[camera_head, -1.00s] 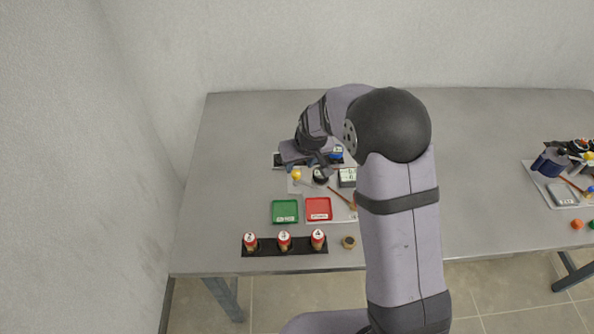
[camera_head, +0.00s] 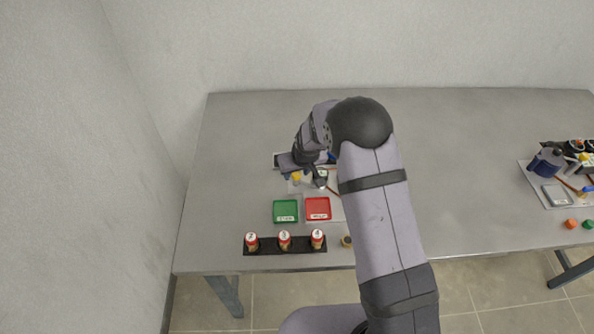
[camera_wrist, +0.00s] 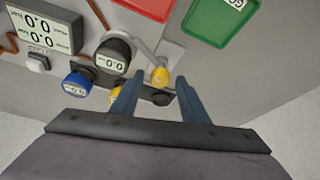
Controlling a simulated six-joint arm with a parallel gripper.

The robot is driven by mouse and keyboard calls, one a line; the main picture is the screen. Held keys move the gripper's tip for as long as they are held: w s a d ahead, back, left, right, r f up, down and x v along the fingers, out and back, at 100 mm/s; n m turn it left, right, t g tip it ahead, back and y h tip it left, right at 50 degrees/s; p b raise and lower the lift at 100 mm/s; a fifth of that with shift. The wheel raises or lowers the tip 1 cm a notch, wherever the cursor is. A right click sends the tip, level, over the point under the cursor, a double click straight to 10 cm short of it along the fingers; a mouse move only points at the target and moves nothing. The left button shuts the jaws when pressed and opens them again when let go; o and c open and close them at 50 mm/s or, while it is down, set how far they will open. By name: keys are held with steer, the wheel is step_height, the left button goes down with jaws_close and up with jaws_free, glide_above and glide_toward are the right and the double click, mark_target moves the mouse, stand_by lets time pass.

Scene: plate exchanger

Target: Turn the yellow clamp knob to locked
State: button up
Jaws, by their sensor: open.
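In the wrist view a yellow ball-shaped knob (camera_wrist: 160,75) sits at the end of a pale lever on a grey plate. A second yellow part (camera_wrist: 116,95) is partly hidden behind the left finger. I cannot tell for sure which is the clamp knob. A yellow knob also shows in the head view (camera_head: 296,177). My gripper (camera_wrist: 157,81) is open and empty. Its blue-grey fingers show on either side below the yellow ball, with a black round part (camera_wrist: 161,99) between them. I cannot tell whether they touch anything. In the head view my arm hides much of the fixture.
A round black gauge (camera_wrist: 113,57), a blue knob (camera_wrist: 77,84) and a display box (camera_wrist: 42,27) stand left of the fingers. A green tray (camera_head: 285,222) and a red tray (camera_head: 318,219) lie in front. A rack of numbered red cylinders (camera_head: 267,252) stands near the table edge.

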steer(key=c, duration=1)
steer(key=shift+f+n+b, duration=0.2)
steer(key=shift+n+b, duration=0.2)
steer(key=shift+b, duration=0.6)
steer(key=shift+d+f+n+y+b, duration=0.15)
steer(key=shift+n+y+b, duration=0.2)
steer(key=shift+b, duration=0.75)
steer(key=n+b, duration=0.1)
steer(key=b, duration=0.3)
steer(key=shift+w+n+y, duration=0.1)
steer(key=shift+n+y, duration=0.15)
steer(key=shift+n, duration=0.1)
steer(key=n+b, duration=0.1)
steer(key=b, duration=0.1)
steer(key=n+b, duration=0.1)
steer(key=b, duration=0.1)
steer(key=shift+r+n+g+y, duration=0.25)
steer(key=shift+n+g+y, duration=0.05)
steer(key=shift+g+y, duration=0.1)
steer(key=shift+b, duration=0.35)
steer(key=shift+r, duration=0.1)
